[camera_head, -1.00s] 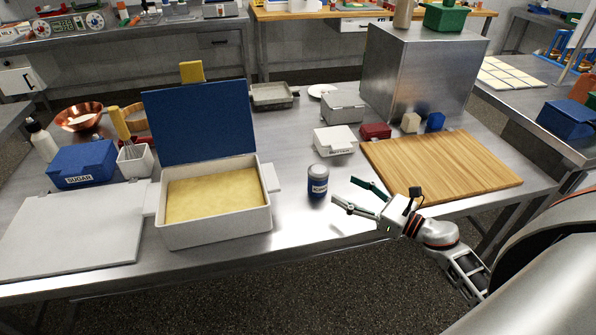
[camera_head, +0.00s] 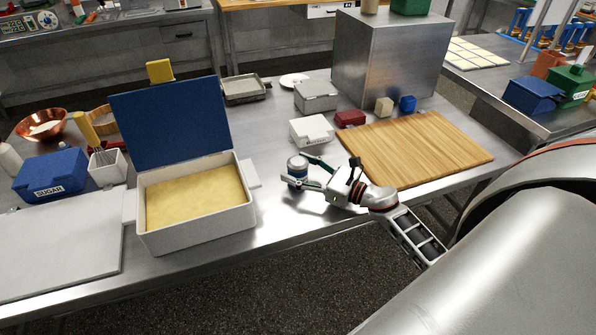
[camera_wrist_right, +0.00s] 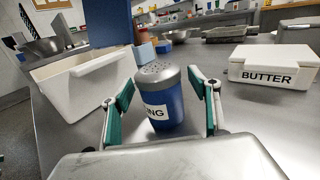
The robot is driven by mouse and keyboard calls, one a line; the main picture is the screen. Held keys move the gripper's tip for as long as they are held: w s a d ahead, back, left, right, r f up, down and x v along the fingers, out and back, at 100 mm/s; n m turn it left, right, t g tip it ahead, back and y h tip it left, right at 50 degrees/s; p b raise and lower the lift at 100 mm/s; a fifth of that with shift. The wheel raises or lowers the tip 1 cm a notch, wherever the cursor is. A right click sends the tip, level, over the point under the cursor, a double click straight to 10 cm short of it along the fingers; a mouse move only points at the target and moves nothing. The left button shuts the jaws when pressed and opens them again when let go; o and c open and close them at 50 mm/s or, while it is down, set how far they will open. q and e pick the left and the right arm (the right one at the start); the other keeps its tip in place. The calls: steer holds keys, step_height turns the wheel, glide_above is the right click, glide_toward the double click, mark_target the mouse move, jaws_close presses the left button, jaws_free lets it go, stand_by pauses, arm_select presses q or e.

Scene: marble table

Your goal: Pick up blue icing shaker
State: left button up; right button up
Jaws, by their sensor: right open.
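The blue icing shaker (camera_head: 297,172) stands upright on the metal table, right of the white box with the yellow contents. In the right wrist view the shaker (camera_wrist_right: 163,105) has a grey perforated lid and a label partly reading "ING". My right gripper (camera_head: 306,172) is open, with its fingers around the shaker. In the right wrist view the right gripper (camera_wrist_right: 162,100) has one green-padded finger on each side of the shaker, with a visible gap at least on the right side. My left gripper is not in view.
The white box (camera_head: 197,229) with its blue lid raised stands left of the shaker. The white butter box (camera_head: 311,131) stands behind it. A wooden board (camera_head: 415,150) lies to the right, behind my right arm. Bare table lies in front of the shaker.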

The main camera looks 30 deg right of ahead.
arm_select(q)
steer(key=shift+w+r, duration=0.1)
arm_select(e)
steer(key=shift+w, duration=0.1)
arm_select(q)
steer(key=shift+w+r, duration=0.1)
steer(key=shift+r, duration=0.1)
arm_select(e)
steer(key=c, duration=1.3)
